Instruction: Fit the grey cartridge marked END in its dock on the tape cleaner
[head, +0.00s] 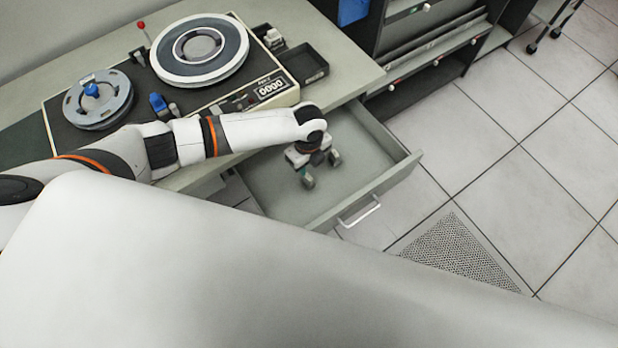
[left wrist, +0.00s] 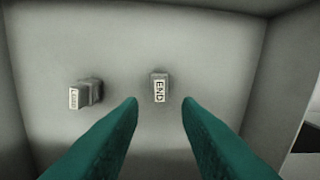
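The grey cartridge marked END (left wrist: 160,87) lies on the floor of the open drawer in the left wrist view. Its label faces up toward the camera. My left gripper (left wrist: 160,102) is open above it, and the cartridge shows in the gap between the two green fingertips, apart from both. In the head view my left gripper (head: 318,180) reaches down into the drawer, and I cannot make out the cartridge there. The tape cleaner (head: 185,80) stands on the desk with its reels. I cannot tell which part of it is the dock. My right gripper is not in view.
A second grey cartridge (left wrist: 86,95) with a white label lies left of the END one. The drawer (head: 375,192) has raised walls around my gripper. A black tray (head: 303,64) sits right of the tape cleaner. Open shelving (head: 425,40) stands at the back.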

